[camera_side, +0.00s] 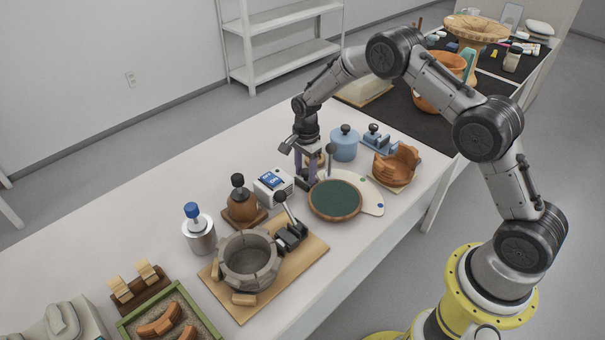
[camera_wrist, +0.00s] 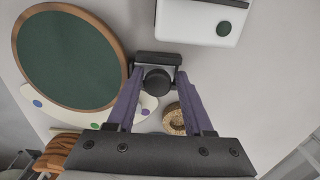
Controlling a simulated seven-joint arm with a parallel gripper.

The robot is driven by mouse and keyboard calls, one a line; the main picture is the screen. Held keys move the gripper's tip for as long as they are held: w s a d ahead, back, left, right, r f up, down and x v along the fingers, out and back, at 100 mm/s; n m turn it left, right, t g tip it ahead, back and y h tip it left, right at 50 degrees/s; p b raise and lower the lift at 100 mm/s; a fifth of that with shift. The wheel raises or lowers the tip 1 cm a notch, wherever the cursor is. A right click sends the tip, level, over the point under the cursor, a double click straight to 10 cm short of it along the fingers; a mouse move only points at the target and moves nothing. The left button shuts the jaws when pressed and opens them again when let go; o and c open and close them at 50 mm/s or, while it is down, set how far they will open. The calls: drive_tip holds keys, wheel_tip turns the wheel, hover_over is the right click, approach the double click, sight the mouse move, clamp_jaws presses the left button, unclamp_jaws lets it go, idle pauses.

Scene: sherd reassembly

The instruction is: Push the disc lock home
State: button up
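The round green disc (camera_side: 335,200) with a wooden rim sits on a white base with coloured dots; it fills the upper left of the wrist view (camera_wrist: 68,58). Beside its rim is a small dark block with a round black knob (camera_wrist: 157,82), which I take to be the lock. My gripper (camera_side: 306,180) points down beside the disc. Its purple fingers (camera_wrist: 160,76) are apart, one on each side of the knob, with gaps visible. Whether they touch the block is unclear.
A white box (camera_side: 273,186) stands left of the gripper. A stone ring (camera_side: 248,260) and a lever clamp (camera_side: 290,236) sit on a board in front. A blue pot (camera_side: 344,142) and a terracotta bowl (camera_side: 396,166) stand behind. A woven ring (camera_wrist: 174,119) lies near the fingers.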

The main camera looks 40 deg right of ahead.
drive_tip(key=shift+s+f, duration=0.25)
drive_tip(key=shift+s, duration=0.15)
drive_tip(key=shift+w+r, duration=0.2)
drive_tip(key=shift+r, duration=2.75)
drive_tip(key=shift+r, duration=0.1)
wheel_tip(320, 180, up, 18)
drive_tip(key=s+a+t, duration=0.1)
drive_tip(key=t, duration=0.2)
drive_tip(key=s+a+r+n+t, duration=0.15)
drive_tip(key=s+r+n, duration=0.25)
drive_tip(key=s+r, duration=0.7)
drive_tip(key=s+r+n+t, duration=0.25)
drive_tip(key=s+n, duration=0.25)
drive_tip(key=s, duration=0.9)
drive_tip(key=s+f+n+g, duration=0.1)
drive_tip(key=s+f+n, duration=0.5)
drive_tip(key=s+n, duration=0.3)
drive_tip(key=shift+s+a+f, duration=0.25)
drive_tip(key=shift+s+f, duration=0.05)
drive_tip(key=shift+f, duration=0.05)
